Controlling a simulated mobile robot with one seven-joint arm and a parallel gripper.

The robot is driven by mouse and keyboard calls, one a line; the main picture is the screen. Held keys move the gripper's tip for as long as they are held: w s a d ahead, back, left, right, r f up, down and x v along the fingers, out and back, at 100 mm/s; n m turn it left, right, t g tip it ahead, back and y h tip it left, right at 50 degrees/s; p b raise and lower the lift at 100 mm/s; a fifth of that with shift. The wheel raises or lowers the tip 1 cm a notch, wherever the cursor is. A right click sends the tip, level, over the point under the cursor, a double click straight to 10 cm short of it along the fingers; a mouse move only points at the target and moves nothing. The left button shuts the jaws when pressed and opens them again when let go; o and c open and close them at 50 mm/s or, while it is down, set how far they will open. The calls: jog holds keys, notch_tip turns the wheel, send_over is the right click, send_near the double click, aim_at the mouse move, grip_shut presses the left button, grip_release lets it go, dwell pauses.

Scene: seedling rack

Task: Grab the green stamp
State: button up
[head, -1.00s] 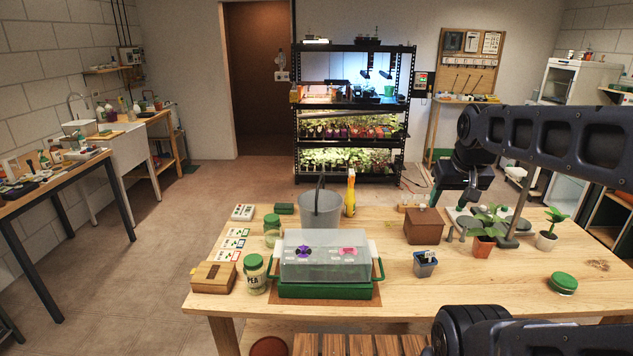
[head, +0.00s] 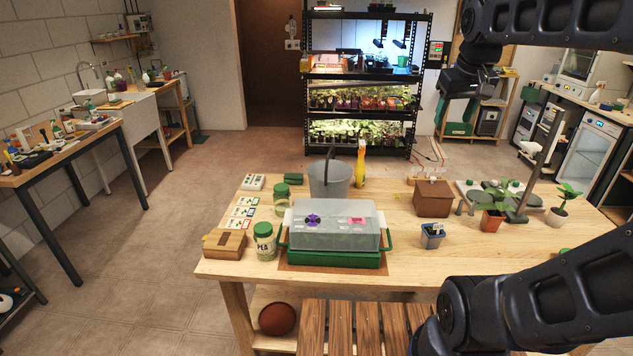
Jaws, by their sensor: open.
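I cannot make out a green stamp for certain. A small dark green block (head: 292,178) lies at the back left of the wooden table (head: 225,268), left of the grey bucket (head: 328,180); it is too small to tell what it is. My gripper (head: 456,118) hangs in the air at the upper right of the head view, pointing down and empty. It is apart from everything on the table.
A clear-lidded green propagator (head: 335,258) stands at the front middle. Around it are a jar labelled PEA (head: 264,242), a wooden box (head: 225,243), a brown house-shaped box (head: 433,199) and potted plants (head: 494,222). Bare wood shows at the front right.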

jog(key=w+a+r+n, duration=0.2)
jog(key=w+a+r, duration=0.15)
jog(key=w, duration=0.35)
jog(key=w+a+r+n, duration=0.2)
jog(key=w+r, duration=0.2)
jog(key=w, duration=0.4)
jog(key=w+a+f+n+g, duration=0.1)
jog(key=w+a+n, duration=0.1)
jog(key=w+a, duration=0.55)
jog(key=w+a+n+g, duration=0.1)
jog(key=w+a+n, duration=0.25)
jog(key=w, duration=0.65)
jog(key=w+a+f+n+g, duration=0.1)
jog(key=w+a+n, duration=0.1)
jog(key=w+a, duration=0.5)
jog(key=w+a+f+n+g, duration=0.1)
jog(key=w+a+f+n, duration=0.3)
jog(key=w+a+f, duration=0.8)
jog(key=f, duration=2.2)
jog(key=w+f, duration=0.1)
jog(key=f, duration=1)
jog(key=shift+d+f, duration=0.1)
jog(key=shift+d, duration=0.25)
jog(key=f, duration=1)
jog(key=shift+s+a+f, duration=0.15)
jog(key=shift+a+f, duration=0.05)
jog(key=shift+f, duration=0.05)
jog(key=c, duration=1.1)
